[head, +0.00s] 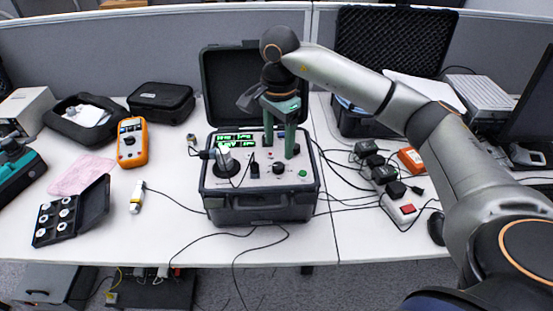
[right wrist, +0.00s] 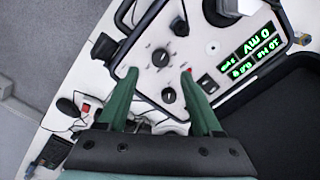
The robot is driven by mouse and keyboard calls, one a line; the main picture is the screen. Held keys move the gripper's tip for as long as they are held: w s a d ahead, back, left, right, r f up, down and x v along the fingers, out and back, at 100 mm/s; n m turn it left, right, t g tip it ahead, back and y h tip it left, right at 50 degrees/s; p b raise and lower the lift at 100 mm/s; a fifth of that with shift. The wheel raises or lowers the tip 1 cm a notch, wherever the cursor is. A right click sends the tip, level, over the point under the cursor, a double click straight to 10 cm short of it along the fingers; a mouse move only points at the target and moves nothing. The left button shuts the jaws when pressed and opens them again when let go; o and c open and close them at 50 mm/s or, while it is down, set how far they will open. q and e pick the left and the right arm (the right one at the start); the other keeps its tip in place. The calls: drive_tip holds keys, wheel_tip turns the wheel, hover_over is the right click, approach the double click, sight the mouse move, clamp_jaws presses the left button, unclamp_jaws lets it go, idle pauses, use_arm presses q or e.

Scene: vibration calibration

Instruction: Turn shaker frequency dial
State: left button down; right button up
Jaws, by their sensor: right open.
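The shaker unit is an open black case (head: 262,207) with a light panel, in the middle of the table in the head view. Its panel has green lit readouts (right wrist: 250,48) and several black dials. One dial (right wrist: 160,58) lies near the line between my fingertips in the right wrist view; it shows at the panel's front in the head view (head: 279,168). Labels are too small to read. My right gripper (head: 279,149) is open and empty, pointing down over the panel; contact is unclear.
The raised case lid (head: 243,82) stands behind the panel. A cylindrical shaker (head: 225,163) stands at the panel's left. An orange multimeter (head: 131,143) and a small black box of discs (head: 69,212) lie left. Adapters and a power strip (head: 399,207) lie right, with cables around.

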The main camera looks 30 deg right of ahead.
sight(278, 165)
wheel_tip(278, 165, down, 6)
drive_tip(key=shift+f, duration=0.1)
drive_tip(key=shift+c, duration=0.3)
clamp_jaws()
idle(0.4)
